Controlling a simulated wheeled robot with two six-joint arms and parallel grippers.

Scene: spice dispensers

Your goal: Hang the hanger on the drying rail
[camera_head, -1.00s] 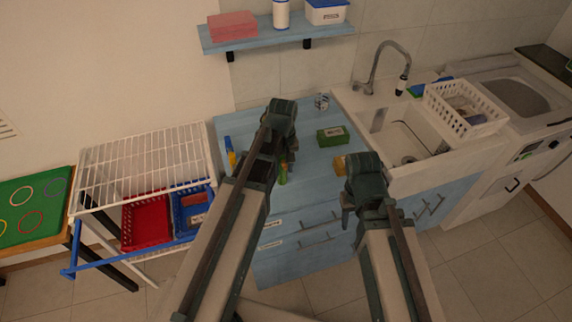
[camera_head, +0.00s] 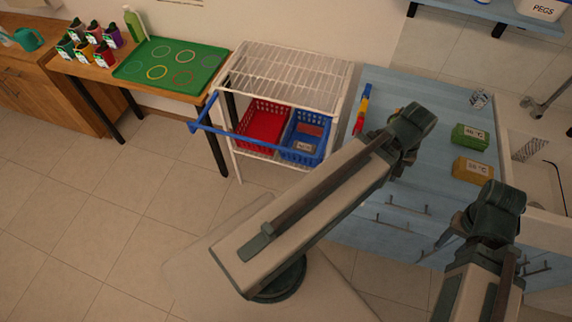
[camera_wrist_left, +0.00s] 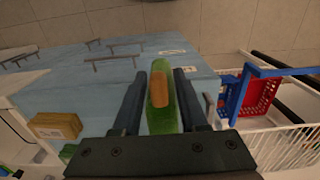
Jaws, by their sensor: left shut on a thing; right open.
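My left gripper (camera_wrist_left: 160,80) is shut on a green thing (camera_wrist_left: 161,118) with an orange-brown middle, seen between its fingers in the left wrist view. I cannot tell whether this is the hanger. In the head view my left gripper (camera_head: 406,150) is over the counter's left part, its fingers mostly hidden. The blue rail (camera_head: 240,137) sticks out at the front of a white wire rack (camera_head: 285,78), left of the counter. It also shows at the right of the left wrist view (camera_wrist_left: 285,71). My right gripper (camera_head: 455,232) is open at the counter's front, right side.
Red (camera_head: 263,124) and blue (camera_head: 302,140) baskets stand inside the rack. A green box (camera_head: 468,137) and a yellow box (camera_head: 472,170) are on the blue counter (camera_head: 385,85). A table with a green tray (camera_head: 172,68) stands left of the rack. The floor before the rack is open.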

